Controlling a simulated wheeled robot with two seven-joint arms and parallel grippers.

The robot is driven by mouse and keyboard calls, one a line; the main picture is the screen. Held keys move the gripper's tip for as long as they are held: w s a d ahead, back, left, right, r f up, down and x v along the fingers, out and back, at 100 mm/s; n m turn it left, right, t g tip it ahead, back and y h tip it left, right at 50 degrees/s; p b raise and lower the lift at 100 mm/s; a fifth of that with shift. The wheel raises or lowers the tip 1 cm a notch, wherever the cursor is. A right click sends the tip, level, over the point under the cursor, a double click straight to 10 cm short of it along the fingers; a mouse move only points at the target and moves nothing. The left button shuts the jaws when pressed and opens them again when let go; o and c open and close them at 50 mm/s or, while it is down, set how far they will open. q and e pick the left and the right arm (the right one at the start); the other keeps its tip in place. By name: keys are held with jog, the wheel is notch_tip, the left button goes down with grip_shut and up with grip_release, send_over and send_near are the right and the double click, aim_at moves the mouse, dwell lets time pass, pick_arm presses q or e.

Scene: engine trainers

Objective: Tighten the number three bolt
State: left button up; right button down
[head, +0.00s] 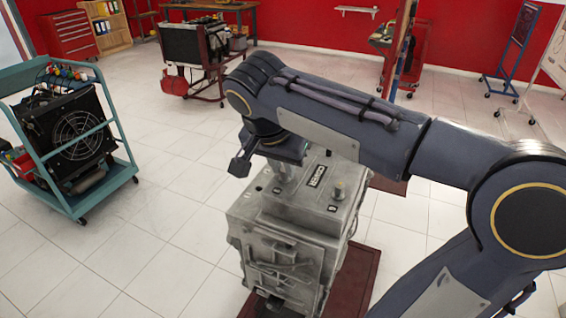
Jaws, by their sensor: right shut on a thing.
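A grey metal engine block (285,240) stands in the middle of the head view, with a dark label plate on its top. My right gripper (284,162) reaches in from the right and points down over the back left part of the block's top. It is shut on a grey metal bolt (285,174), which shows only in part below it. The fingertips are mostly hidden by the wrist. Another bolt (339,189) stands upright and free near the right front of the top. The number marks are too small to read surely. My left gripper is not in view.
A teal cart (68,150) with a fan unit stands at the left. Another engine on a red stand (205,60) is behind. A dark red base (352,285) lies under the block. The tiled floor between the cart and the block is clear.

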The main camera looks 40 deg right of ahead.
dwell(0.4)
jog(key=c, duration=1.3)
grip_release()
jog(key=shift+c, duration=0.2)
jog(key=v, duration=0.7)
jog(key=shift+a+r, duration=0.2)
jog(key=shift+r, duration=0.15)
